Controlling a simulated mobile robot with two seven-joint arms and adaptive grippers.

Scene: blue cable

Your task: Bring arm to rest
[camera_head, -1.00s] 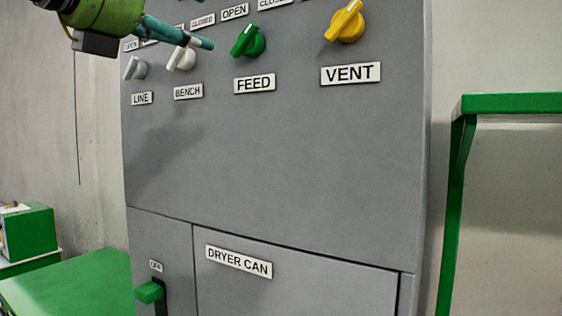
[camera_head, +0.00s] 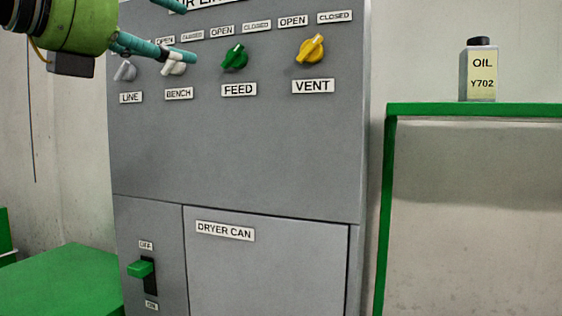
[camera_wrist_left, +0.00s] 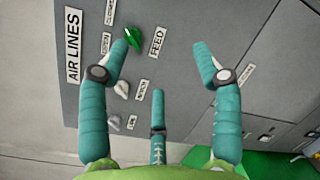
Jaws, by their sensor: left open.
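My left gripper (camera_head: 188,32) shows at the upper left of the head view, in front of the upper left part of the grey panel (camera_head: 250,150). Its teal fingers are spread and empty. In the left wrist view, the open fingers (camera_wrist_left: 162,62) have nothing between them but the panel behind. One finger overlaps the white BENCH knob (camera_head: 174,68) in the head view; whether they touch I cannot tell. The green FEED knob (camera_head: 234,58) and yellow VENT knob (camera_head: 311,48) are to the right, clear of the fingers. My right gripper is not seen.
The white LINE knob (camera_head: 125,71) is at the panel's left. Below are a green switch (camera_head: 140,269) and the DRYER CAN door (camera_head: 270,275). A green shelf (camera_head: 440,109) with an oil bottle (camera_head: 480,72) stands right. A green surface (camera_head: 70,280) lies lower left.

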